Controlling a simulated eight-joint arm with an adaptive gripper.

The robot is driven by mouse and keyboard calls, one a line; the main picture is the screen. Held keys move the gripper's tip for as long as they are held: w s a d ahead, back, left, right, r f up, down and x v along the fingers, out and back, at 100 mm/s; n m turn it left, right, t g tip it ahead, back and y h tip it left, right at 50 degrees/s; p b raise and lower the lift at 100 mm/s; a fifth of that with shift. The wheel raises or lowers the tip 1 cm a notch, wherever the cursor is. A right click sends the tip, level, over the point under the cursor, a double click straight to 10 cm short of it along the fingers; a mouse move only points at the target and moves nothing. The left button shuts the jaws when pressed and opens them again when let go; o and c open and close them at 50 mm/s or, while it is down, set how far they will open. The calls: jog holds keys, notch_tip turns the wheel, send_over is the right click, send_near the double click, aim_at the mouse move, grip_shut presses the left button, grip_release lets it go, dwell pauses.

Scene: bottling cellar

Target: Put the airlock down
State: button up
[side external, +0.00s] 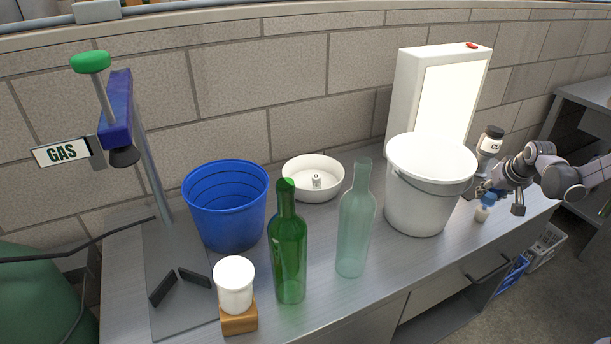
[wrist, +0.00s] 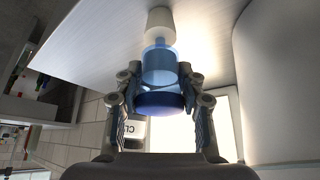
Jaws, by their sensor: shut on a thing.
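The airlock (wrist: 160,68) has a dark blue cap, a clear blue body and a whitish stopper at its far end. My gripper (wrist: 157,88) is shut around its blue part, with a finger on each side. In the side external view my gripper (side external: 489,190) is at the right end of the steel bench (side external: 395,290), right of the white bucket. The airlock (side external: 482,213) shows there below the fingers, looking roughly upright, stopper down. The stopper is at or just above the bench top; I cannot tell whether it touches.
The lidded white bucket (side external: 415,200) stands left of my gripper. A dark-capped jar (side external: 489,146) and a lit panel (side external: 447,100) are behind. A clear bottle (side external: 354,225), green bottle (side external: 288,250), blue bucket (side external: 226,215) and white bowl (side external: 313,184) stand farther left.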

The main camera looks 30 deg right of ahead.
jog(key=o, duration=1.2)
jog(key=shift+f, duration=0.1)
jog(key=v, duration=1.2)
jog(key=s+a+n+t+y, duration=0.1)
jog(key=s+a+n, duration=0.2)
jog(key=a, duration=0.8)
jog(key=s+a+r+n+t+y, duration=0.1)
jog(key=s+a+n+y, duration=0.1)
jog(key=a, duration=1)
jog(key=shift+s+a+r+n, duration=0.15)
jog(key=shift+s+a+n, duration=0.1)
jog(key=shift+s+n, duration=0.7)
jog(key=shift+w, duration=0.1)
